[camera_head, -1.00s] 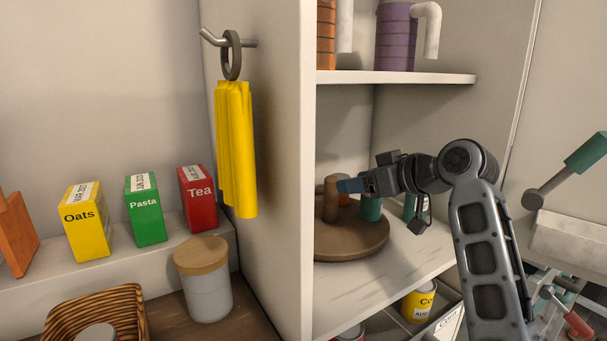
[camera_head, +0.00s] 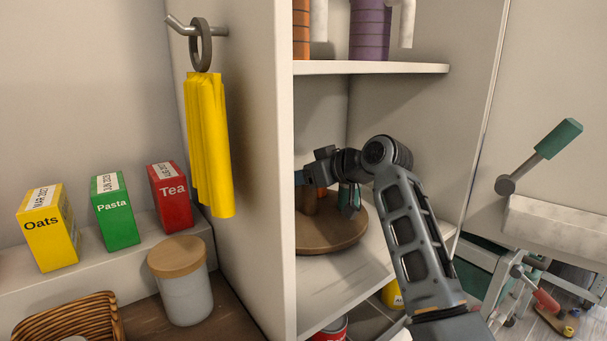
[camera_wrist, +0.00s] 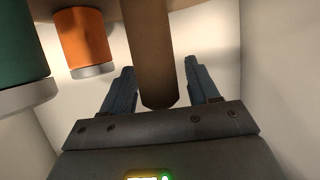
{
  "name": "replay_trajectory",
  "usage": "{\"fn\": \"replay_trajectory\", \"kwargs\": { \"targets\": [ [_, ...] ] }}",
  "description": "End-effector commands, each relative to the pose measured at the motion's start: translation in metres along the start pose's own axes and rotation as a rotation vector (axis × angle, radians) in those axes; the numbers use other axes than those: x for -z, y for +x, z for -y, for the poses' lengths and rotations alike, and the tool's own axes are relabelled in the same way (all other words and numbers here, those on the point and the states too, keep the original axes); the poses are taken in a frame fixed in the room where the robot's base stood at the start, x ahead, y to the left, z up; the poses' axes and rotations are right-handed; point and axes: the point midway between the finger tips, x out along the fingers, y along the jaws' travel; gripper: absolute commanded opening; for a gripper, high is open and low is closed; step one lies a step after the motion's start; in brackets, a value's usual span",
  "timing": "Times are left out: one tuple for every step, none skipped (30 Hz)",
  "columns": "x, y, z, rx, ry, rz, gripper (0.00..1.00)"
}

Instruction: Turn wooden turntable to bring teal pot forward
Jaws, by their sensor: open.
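The round wooden turntable (camera_head: 330,238) sits on the shelf inside the cabinet, its left part cut off by the cabinet's side panel. An upright wooden peg (camera_head: 306,206) stands on it. A teal pot (camera_head: 347,195) is on it, partly behind my gripper. My gripper (camera_head: 300,178) is above the turntable, its fingertips partly hidden by the panel. In the wrist view my gripper (camera_wrist: 160,68) is open, with the wooden peg (camera_wrist: 151,55) between its spread fingers and visible gaps at both sides. A teal pot (camera_wrist: 20,50) shows at the left edge there.
An orange pot (camera_wrist: 84,40) is beside the peg. The cabinet side panel (camera_head: 250,150) stands close left of my gripper, and an upper shelf (camera_head: 370,67) is above. A yellow cloth (camera_head: 208,145) hangs on the panel. Cans sit below the turntable's shelf.

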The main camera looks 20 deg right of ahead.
Motion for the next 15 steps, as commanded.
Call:
{"fn": "replay_trajectory", "kwargs": {
  "targets": [
    [0.0001, 0.0, 0.0, 0.0, 0.0, 0.0, 0.6],
    [0.0001, -0.0001, 0.0, 0.0, 0.0, 0.0, 0.6],
    [0.0001, -0.0001, 0.0001, 0.0, 0.0, 0.0, 0.6],
    [0.0001, -0.0001, 0.0001, 0.0, 0.0, 0.0, 0.59],
    [0.0001, -0.0001, 0.0001, 0.0, 0.0, 0.0, 0.56],
    [0.0001, -0.0002, 0.0001, 0.0, 0.0, 0.0, 0.52],
    [0.0001, -0.0002, 0.0001, 0.0, 0.0, 0.0, 0.49],
    [0.0001, -0.0002, 0.0, 0.0, 0.0, 0.0, 0.47],
    [0.0001, -0.0002, 0.0, 0.0, 0.0, 0.0, 0.43],
    [0.0001, -0.0002, 0.0001, 0.0, 0.0, 0.0, 0.4],
    [0.0001, -0.0002, 0.0001, 0.0, 0.0, 0.0, 0.37],
    [0.0001, -0.0002, 0.0001, 0.0, 0.0, 0.0, 0.33],
    [0.0001, -0.0003, 0.0, 0.0, 0.0, 0.0, 0.3],
    [0.0, -0.0003, 0.0, 0.0, 0.0, 0.0, 0.27],
    [0.0, -0.0003, 0.0001, 0.0, 0.0, 0.0, 0.24]
  ]
}}
